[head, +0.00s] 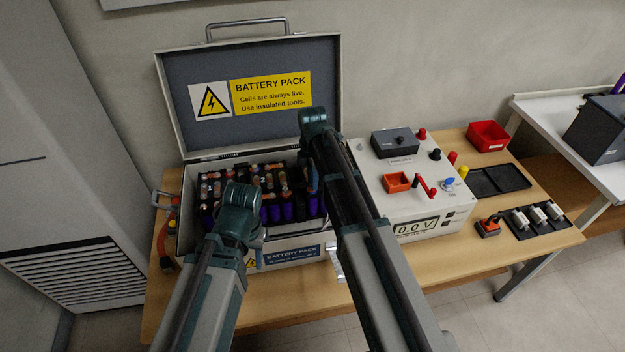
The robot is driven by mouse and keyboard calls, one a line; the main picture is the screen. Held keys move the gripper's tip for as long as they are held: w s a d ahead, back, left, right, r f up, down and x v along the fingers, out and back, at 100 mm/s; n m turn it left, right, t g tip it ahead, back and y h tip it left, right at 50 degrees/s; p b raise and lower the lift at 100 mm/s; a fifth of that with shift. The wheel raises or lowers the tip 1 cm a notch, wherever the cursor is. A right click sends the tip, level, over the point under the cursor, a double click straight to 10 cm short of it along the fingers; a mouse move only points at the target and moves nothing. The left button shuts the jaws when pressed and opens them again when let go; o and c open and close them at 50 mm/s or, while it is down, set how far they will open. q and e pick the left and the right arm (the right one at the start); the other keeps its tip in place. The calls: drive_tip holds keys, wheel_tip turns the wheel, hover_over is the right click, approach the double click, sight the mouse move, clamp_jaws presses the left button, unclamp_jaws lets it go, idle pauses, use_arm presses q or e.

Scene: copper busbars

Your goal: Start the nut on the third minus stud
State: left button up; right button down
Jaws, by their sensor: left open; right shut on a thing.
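The battery pack case (187,226) stands open on the bench, its lid (255,135) upright behind it. Inside are purple cells (287,212) with copper busbars (268,181) on top. The third minus stud and the nut cannot be made out. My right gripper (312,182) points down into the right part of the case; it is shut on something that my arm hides. My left gripper (238,206) is open over the front middle of the case; its fingertips are largely hidden behind my wrist.
Right of the case stands a white tester (372,194) reading 0.0 V, with a grey box (395,143) and an orange tray (397,182). Beyond are a red bin (487,138), a black tray (500,181) and a dark mat (520,231) with white parts.

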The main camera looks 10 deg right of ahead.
drive_tip(key=shift+m, duration=0.6)
drive_tip(key=c, duration=0.7)
unclamp_jaws()
wheel_tip(320, 180, up, 6)
drive_tip(key=p, duration=0.6)
